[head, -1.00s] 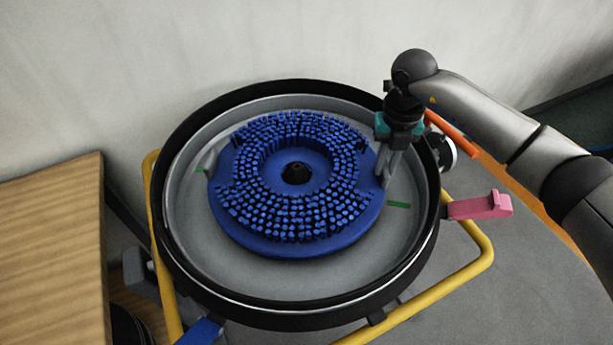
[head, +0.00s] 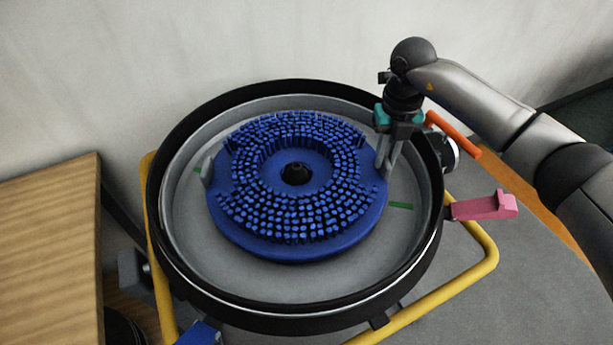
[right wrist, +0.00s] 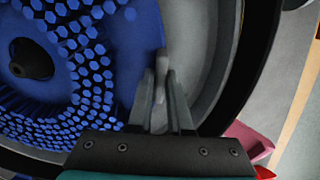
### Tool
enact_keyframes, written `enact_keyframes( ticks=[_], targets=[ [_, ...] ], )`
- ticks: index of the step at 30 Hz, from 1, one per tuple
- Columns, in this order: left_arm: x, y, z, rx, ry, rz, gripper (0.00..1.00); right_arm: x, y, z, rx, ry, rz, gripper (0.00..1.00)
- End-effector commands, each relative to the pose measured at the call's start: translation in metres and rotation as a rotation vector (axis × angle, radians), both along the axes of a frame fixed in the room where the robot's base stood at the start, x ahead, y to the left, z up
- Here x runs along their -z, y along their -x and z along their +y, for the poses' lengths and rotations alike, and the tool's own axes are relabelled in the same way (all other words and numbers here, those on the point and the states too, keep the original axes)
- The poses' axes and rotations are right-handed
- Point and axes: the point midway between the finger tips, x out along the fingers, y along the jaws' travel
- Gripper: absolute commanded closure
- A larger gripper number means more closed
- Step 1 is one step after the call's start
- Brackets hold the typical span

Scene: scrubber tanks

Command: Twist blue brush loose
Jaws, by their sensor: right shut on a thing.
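The blue brush (head: 290,244) is a round disc with rings of bristles and a dark centre hub (head: 296,173). It lies bristles up inside the round tank (head: 290,285); part of it also shows in the right wrist view (right wrist: 118,70). A grey tab (head: 207,172) stands at its left edge. My right gripper (head: 384,166) reaches down at the brush's right edge. In the right wrist view its fingers are shut on a second grey tab (right wrist: 161,75) beside the disc. My left gripper is not in view.
The tank's black rim (head: 165,250) stands close around my right gripper. An orange handle (head: 453,134) and a pink lever (head: 485,206) stick out at the right. A yellow frame (head: 480,268) surrounds the tank. A wooden surface (head: 50,240) is at left. Green marks (head: 400,205) lie on the tank floor.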

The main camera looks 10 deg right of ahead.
Motion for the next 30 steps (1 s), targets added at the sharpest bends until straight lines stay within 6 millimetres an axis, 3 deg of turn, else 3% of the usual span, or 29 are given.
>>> enact_keyframes(
  ticks=[30],
  targets=[
    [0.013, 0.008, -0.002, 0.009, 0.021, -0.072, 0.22, 0.005, -0.022, 0.002, -0.120, -0.004, -0.002, 1.00]
  ],
)
